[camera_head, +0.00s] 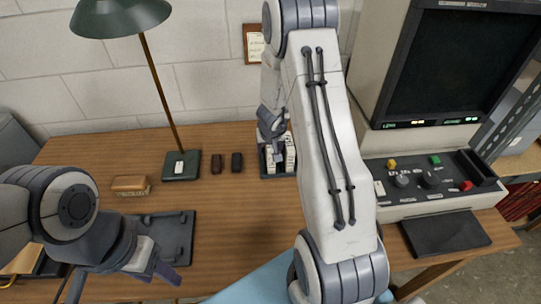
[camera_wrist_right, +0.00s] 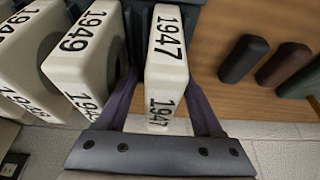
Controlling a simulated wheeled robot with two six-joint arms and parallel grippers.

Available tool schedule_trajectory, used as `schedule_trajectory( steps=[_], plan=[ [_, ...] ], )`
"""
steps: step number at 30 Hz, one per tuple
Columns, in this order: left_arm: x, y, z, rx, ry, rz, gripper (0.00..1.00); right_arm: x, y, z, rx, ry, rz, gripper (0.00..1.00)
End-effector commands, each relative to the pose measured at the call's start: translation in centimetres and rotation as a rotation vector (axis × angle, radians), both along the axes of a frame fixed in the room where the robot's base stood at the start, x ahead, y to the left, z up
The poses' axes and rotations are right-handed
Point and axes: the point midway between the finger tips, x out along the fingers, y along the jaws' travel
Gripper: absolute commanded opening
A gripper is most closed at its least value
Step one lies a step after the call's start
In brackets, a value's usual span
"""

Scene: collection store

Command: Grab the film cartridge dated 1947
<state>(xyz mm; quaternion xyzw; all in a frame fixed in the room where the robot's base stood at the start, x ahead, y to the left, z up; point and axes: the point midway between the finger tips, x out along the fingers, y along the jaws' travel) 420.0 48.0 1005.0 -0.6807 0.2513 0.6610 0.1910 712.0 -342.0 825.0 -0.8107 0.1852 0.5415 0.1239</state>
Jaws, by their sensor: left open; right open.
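The white film cartridge marked 1947 (camera_wrist_right: 166,70) stands at the end of a row in the right wrist view. My right gripper (camera_wrist_right: 163,92) is open, with one finger on each side of this cartridge; I cannot tell whether they touch it. In the head view the cartridges (camera_head: 289,153) stand in a dark rack (camera_head: 268,172) at the back of the table, partly hidden by my right arm and gripper (camera_head: 276,152). My left gripper (camera_head: 152,274) is open and empty at the front left.
Two small dark blocks (camera_head: 237,162) and a green lamp (camera_head: 181,166) stand left of the rack. A dark tray (camera_head: 178,240) and a brown box (camera_head: 130,186) are further left. A console with a screen (camera_head: 450,65) stands right. The middle of the table (camera_head: 235,215) is clear.

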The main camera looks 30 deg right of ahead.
Motion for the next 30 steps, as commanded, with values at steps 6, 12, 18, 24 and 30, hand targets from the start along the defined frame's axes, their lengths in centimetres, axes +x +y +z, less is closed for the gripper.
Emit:
schedule_trajectory(
  steps=[6, 12, 18, 24, 30],
  plan=[
    [0.01, -0.01, 0.01, 0.000, 0.000, 0.000, 0.50, -0.02, 0.02, 0.01, 0.000, 0.000, 0.000, 0.68],
    [0.00, 0.00, -0.23, 0.000, 0.000, 0.000, 0.50, -0.04, 0.01, -0.28, 0.000, 0.000, 0.000, 0.68],
    [0.00, 0.00, -0.37, 0.000, 0.000, 0.000, 0.50, -0.04, 0.00, -0.45, 0.000, 0.000, -0.001, 0.68],
    [0.00, 0.00, -0.34, 0.000, 0.000, 0.000, 0.50, -0.03, 0.00, -0.42, 0.000, 0.000, -0.001, 0.68],
    [0.00, 0.00, -0.34, 0.000, 0.000, 0.000, 0.50, -0.03, 0.00, -0.42, 0.000, 0.000, -0.001, 0.00]
  ],
)
